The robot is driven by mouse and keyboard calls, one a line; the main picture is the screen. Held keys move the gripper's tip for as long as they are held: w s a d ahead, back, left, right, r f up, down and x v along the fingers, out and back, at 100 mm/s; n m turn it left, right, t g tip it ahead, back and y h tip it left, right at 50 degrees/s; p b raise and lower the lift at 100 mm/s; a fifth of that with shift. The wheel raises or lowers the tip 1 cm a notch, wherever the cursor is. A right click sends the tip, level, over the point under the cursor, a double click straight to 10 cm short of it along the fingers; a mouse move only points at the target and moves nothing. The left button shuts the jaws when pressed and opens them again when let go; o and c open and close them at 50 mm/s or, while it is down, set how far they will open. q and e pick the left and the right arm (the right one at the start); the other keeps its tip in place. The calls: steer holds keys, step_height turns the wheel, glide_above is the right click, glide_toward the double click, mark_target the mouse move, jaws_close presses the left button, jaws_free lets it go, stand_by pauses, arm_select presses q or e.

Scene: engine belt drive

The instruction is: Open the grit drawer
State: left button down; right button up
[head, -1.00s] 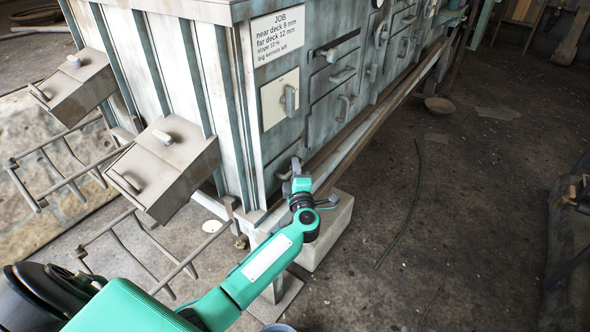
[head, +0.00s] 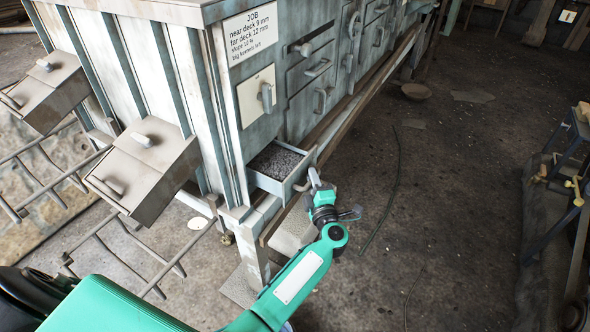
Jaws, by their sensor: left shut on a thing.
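The grit drawer (head: 270,181) is low at the near corner of the grey machine cabinet. It stands pulled out and shows dark grey grit (head: 277,160) inside. My left gripper (head: 314,182) is at the drawer's front, shut on its handle. The arm's wrist hides part of the handle and fingers. My right gripper is not in view.
The machine cabinet (head: 220,130) has a JOB sign (head: 262,30), a panel with a lever (head: 257,95) and several other handled drawers. Two box chutes (head: 145,165) stick out on the left above metal rails. The floor at right is mostly open, with a thin hose (head: 385,205) on it.

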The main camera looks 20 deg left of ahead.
arm_select(q)
steer(key=shift+s+d+f, duration=0.1)
steer(key=shift+s+d, duration=0.05)
steer(key=shift+d, duration=0.75)
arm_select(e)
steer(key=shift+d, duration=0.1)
arm_select(q)
steer(key=c, duration=1.7)
jaws_free()
steer(key=shift+s, duration=0.1)
